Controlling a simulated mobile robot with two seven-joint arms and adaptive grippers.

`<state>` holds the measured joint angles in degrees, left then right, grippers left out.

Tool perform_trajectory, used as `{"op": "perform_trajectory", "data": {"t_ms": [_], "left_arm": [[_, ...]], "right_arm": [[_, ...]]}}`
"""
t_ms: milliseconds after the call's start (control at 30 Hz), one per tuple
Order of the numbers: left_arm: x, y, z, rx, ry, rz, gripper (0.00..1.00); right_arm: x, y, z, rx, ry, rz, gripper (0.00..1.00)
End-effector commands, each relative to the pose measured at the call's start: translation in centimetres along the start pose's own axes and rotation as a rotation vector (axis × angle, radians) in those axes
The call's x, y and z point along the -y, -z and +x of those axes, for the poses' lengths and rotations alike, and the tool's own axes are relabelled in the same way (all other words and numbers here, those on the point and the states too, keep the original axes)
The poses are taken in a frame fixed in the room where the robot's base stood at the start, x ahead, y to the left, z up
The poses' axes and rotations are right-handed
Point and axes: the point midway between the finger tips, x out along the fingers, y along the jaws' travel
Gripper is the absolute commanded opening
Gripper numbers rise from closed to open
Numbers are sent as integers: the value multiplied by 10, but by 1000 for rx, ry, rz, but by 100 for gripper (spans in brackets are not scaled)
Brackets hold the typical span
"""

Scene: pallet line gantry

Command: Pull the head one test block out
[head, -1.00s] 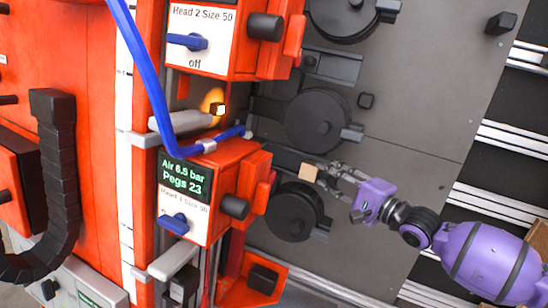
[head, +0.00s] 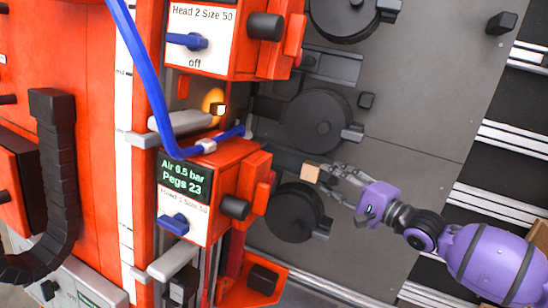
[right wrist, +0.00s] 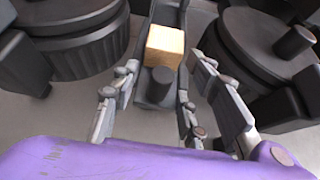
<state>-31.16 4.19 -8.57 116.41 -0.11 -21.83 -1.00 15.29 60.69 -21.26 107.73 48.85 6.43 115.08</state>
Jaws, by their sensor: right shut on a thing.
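The pale wooden test block (head: 310,173) sits at the head one station, beside a black disc. In the right wrist view the block (right wrist: 165,45) rests on a dark narrow holder (right wrist: 180,18) with a round black knob (right wrist: 160,82) on its near side. My right gripper (head: 326,175) reaches in from the right, its fingertips close to the block's right side. In the right wrist view its fingers (right wrist: 158,88) lie on both sides of the holder's knob end, shut on the holder; the exact contact is hard to see. My left gripper is not in view.
Black discs (head: 293,212) and (head: 320,120) flank the block closely. The orange head one box (head: 215,190) reads "Air 6.5 bar, Pegs 23". A blue hose (head: 147,75) runs down to it. The grey plate (head: 430,120) to the right is mostly clear.

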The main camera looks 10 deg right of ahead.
Motion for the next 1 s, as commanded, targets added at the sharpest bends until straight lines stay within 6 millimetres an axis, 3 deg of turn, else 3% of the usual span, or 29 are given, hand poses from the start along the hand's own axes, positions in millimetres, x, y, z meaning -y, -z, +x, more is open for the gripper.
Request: {"op": "perform_trajectory", "data": {"t_ms": [33, 467, 1000], "left_arm": [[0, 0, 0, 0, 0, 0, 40], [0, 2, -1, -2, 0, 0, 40], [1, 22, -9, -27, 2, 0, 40]], "right_arm": [[-7, 2, -2, -6, -13, 5, 34], [-4, 1, -4, -4, -11, 3, 34], [0, 0, -47, -1, -5, -1, 34]]}}
